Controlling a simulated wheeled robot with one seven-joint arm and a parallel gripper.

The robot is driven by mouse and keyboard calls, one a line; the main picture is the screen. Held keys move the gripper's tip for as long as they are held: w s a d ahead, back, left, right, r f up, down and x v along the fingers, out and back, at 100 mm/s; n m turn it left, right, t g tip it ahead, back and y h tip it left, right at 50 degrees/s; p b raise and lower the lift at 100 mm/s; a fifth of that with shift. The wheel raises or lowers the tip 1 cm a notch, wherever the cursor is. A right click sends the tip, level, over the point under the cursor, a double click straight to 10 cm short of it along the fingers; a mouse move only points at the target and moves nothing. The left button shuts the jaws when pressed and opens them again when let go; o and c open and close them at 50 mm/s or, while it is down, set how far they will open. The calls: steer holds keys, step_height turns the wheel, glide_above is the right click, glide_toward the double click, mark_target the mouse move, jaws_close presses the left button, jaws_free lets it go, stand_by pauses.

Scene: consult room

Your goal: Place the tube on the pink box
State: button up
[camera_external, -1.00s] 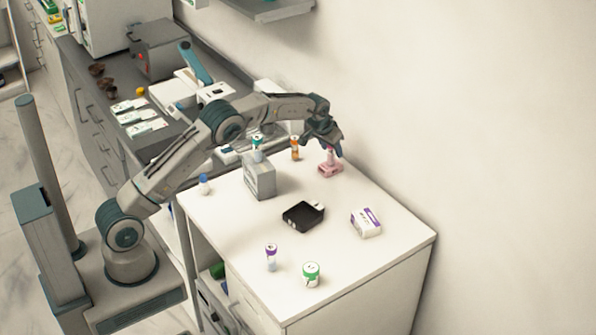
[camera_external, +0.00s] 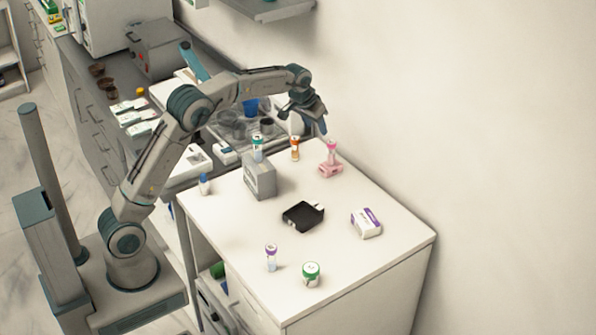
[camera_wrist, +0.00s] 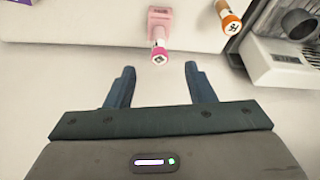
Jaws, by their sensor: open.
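The pink box (camera_external: 329,171) sits near the back right edge of the white table. A tube with a pink cap (camera_external: 331,149) stands upright on it. In the wrist view the pink box (camera_wrist: 160,20) and the pink-capped tube (camera_wrist: 159,52) show just beyond my fingertips. My gripper (camera_external: 312,128) is open and empty, up and back from the tube and apart from it. In the wrist view my gripper (camera_wrist: 159,68) has its two fingers spread with nothing between them.
An orange-capped tube (camera_external: 295,149) stands left of the pink box. A grey box (camera_external: 260,178) carries a teal-capped tube (camera_external: 257,146). A black box (camera_external: 303,216), a white-purple carton (camera_external: 366,223), a purple-capped tube (camera_external: 271,257) and a green-capped jar (camera_external: 311,273) stand nearer on the table.

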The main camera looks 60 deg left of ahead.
steer(key=s+d+r, duration=0.1)
steer(key=s+r, duration=0.4)
steer(key=s, duration=0.6)
steer(key=s+d+f+m, duration=0.1)
steer(key=s+d+f, duration=0.1)
steer(key=s, duration=1.4)
steer(key=s+d+f+m+g, duration=0.1)
steer(key=s+d+f, duration=0.1)
steer(key=s, duration=1.5)
steer(key=shift+f+h, duration=0.3)
steer(key=shift+f, duration=0.1)
